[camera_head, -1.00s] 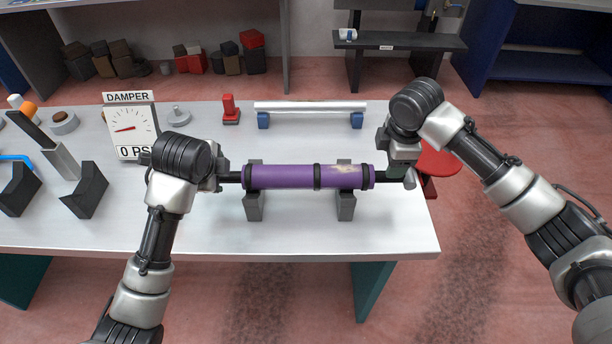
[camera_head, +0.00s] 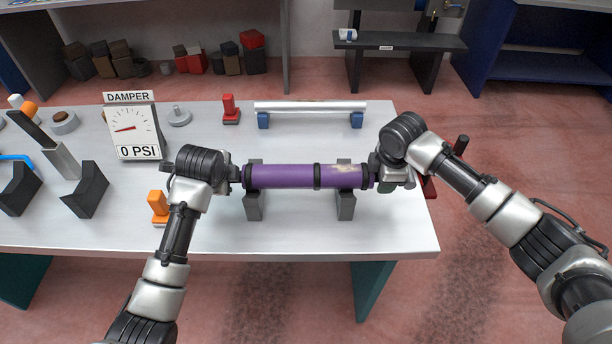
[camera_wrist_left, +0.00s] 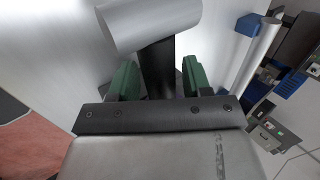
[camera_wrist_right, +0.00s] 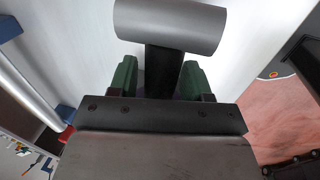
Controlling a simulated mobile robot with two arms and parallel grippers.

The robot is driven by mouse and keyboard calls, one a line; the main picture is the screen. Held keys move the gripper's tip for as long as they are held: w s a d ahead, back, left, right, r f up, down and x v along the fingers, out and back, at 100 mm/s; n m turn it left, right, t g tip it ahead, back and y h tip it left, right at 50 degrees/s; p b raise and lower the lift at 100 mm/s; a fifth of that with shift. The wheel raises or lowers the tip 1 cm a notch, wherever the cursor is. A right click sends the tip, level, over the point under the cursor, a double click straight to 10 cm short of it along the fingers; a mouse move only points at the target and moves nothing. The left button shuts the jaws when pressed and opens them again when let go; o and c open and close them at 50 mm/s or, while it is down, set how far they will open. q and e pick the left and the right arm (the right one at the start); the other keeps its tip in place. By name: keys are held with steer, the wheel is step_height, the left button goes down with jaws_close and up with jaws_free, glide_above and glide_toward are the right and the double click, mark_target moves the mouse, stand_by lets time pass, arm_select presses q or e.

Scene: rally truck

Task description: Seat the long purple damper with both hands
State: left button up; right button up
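The long purple damper (camera_head: 285,177) lies level across two dark grey V-blocks on the white table, with black bands along it. My left gripper (camera_head: 236,175) is at its left end and my right gripper (camera_head: 376,172) is at its right end. In the left wrist view a black stem stands between the green fingers (camera_wrist_left: 160,82), under a grey cylinder (camera_wrist_left: 150,22). The right wrist view shows the same arrangement between its fingers (camera_wrist_right: 160,82). The fingers stand apart with slim gaps beside the stems. The arms hide the damper's end tips in the head view.
Behind the damper, a silver tube (camera_head: 310,107) rests on blue supports. A gauge (camera_head: 133,130) labelled DAMPER reads 0 PSI. An empty dark cradle (camera_head: 86,190) stands at left, an orange piece (camera_head: 157,203) beside my left arm. The table front is clear.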

arm_select(q)
jaws_close()
arm_select(e)
jaws_close()
